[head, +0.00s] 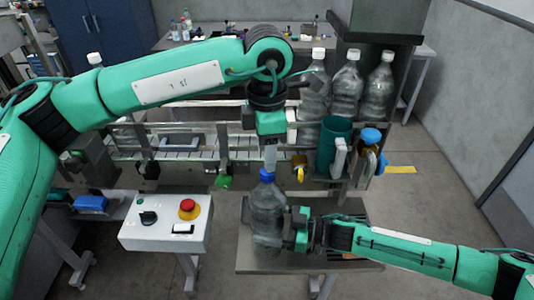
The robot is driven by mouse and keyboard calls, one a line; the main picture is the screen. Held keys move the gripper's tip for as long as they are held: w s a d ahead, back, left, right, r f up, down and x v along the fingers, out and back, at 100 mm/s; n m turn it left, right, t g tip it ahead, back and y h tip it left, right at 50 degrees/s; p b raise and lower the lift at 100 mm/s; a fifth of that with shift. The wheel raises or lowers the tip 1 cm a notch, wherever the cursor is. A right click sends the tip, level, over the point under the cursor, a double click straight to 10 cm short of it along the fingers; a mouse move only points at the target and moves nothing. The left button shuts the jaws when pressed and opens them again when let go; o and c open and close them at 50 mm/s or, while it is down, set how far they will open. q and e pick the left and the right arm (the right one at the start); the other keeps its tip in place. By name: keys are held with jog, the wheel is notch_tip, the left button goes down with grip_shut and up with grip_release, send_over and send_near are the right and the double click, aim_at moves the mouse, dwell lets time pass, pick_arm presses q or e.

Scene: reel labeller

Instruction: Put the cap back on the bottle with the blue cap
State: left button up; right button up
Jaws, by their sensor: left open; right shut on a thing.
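The clear bottle (265,212) stands upright over the small metal table in the head view. The blue cap (267,175) sits at the top of its neck; I cannot tell whether it is seated or threaded on. My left gripper (269,160) points straight down just above the cap, with its jaws open; its fingertips are at or very near the cap, and I cannot tell whether they touch it. My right gripper (291,232) comes in from the right and is shut on the bottle's side. The far side of the bottle is hidden.
Several large bottles with white caps (346,85) stand behind the conveyor (185,155). A dark green cylinder (333,143) and a blue-topped part (371,137) are right of my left gripper. A control box (165,225) with a red button is left of the bottle. The metal table (258,263) has bare surface in front.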

pick_arm(q)
jog(key=shift+c, duration=0.4)
jog(key=shift+r+n, duration=0.6)
jog(key=shift+n, duration=0.6)
notch_tip(320, 180, up, 2)
jog(key=n, duration=0.4)
jog(key=shift+r+n, duration=0.1)
jog(key=shift+n, duration=0.2)
jog(key=shift+f, duration=4)
grip_shut()
jog(key=shift+o, duration=0.7)
grip_release()
jog(key=shift+r, duration=0.15)
